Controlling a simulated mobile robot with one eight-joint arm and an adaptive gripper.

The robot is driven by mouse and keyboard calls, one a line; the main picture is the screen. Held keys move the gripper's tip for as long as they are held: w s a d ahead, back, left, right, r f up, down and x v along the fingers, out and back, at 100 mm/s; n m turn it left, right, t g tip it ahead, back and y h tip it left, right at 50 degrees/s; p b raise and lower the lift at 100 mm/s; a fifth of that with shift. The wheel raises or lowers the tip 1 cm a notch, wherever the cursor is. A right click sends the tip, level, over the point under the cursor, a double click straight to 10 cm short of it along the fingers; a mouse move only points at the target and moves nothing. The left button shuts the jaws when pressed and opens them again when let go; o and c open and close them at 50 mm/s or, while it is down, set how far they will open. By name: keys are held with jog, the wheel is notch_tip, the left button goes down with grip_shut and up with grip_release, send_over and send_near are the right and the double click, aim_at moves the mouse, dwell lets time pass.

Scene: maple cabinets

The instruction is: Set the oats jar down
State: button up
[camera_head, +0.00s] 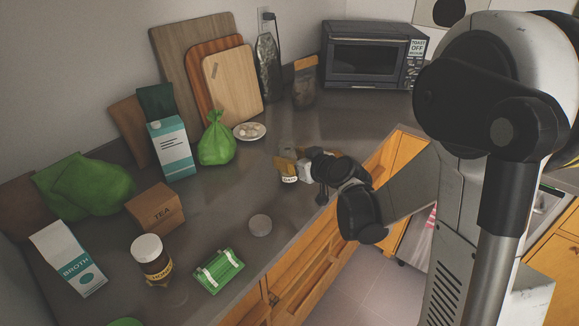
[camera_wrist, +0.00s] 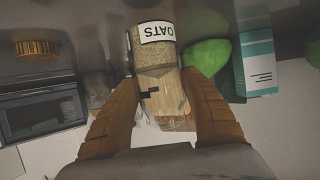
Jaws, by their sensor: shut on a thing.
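The oats jar (camera_wrist: 157,62) is a clear jar with a white OATS label and pale grain inside. My gripper (camera_wrist: 162,100) is shut on it, with one tan finger on each side, in the wrist view. In the head view the jar's label (camera_head: 289,179) shows low at my gripper (camera_head: 290,166), over the counter (camera_head: 325,125) near its front edge. The fingers hide much of the jar there. I cannot tell whether its base touches the counter.
A small plate (camera_head: 249,131) and a green bag (camera_head: 216,142) are behind. Counter toward the toaster oven (camera_head: 375,55) is clear.

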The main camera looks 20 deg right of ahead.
jog(key=shift+f, duration=0.8)
jog(key=shift+f+b, duration=0.15)
jog(key=shift+b, duration=0.15)
jog(key=o, duration=1.3)
